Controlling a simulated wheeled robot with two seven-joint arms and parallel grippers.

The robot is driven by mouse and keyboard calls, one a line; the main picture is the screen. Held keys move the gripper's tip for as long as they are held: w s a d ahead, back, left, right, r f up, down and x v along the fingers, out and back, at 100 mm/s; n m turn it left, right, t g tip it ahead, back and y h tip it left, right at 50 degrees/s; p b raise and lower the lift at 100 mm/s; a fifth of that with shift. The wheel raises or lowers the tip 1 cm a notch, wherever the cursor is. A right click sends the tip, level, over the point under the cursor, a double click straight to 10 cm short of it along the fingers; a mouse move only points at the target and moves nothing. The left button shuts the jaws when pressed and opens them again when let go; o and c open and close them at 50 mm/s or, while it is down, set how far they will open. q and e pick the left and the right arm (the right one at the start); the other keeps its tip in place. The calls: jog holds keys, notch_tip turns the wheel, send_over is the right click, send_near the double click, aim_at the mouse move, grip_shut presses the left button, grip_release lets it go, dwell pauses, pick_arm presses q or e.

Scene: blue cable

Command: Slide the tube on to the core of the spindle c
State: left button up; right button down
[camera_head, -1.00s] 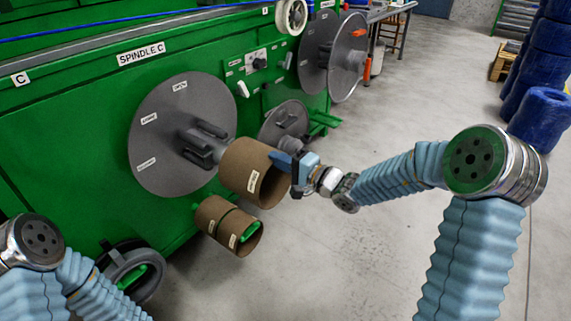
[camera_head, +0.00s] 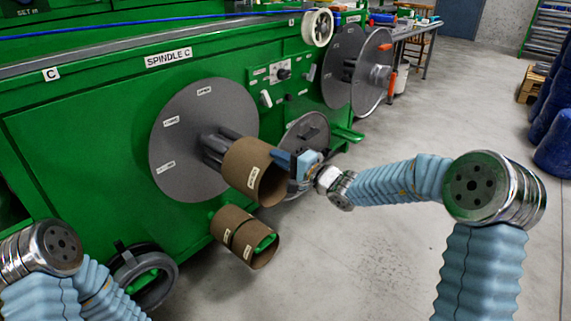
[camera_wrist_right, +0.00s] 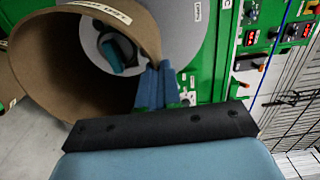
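A brown cardboard tube (camera_head: 239,168) is held nearly level in front of the spindle C core (camera_head: 218,146), a dark grey core on a large grey disc (camera_head: 180,165). My right gripper (camera_head: 284,160) is shut on the tube's wall at the near rim. In the right wrist view, the blue fingers (camera_wrist_right: 156,88) pinch the rim of the tube (camera_wrist_right: 40,72). Through the tube's opening the dark core (camera_wrist_right: 117,46) shows, toward the upper right. The tube's far end overlaps the core's tip in the head view; I cannot tell whether the tip is inside. My left gripper is out of view.
A smaller grey disc (camera_head: 308,128) is close behind my right gripper. A dark ring-shaped part (camera_head: 165,287) is low at left. The green machine wall (camera_head: 80,150) stands behind; the floor at right is open.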

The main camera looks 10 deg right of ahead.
jog(key=b, duration=0.2)
send_near(245, 140)
jog(key=shift+f+x, duration=0.2)
jog(key=shift+x, duration=0.75)
jog(key=shift+b+x, duration=0.35)
jog(key=shift+x, duration=3.75)
jog(key=shift+r, duration=0.1)
jog(key=shift+b, duration=0.7)
jog(key=shift+p+x, duration=0.35)
jog(key=shift+x, duration=0.8)
jog(key=shift+a+f+b, duration=0.1)
jog(key=shift+f+b, duration=0.5)
jog(key=shift+b, duration=0.45)
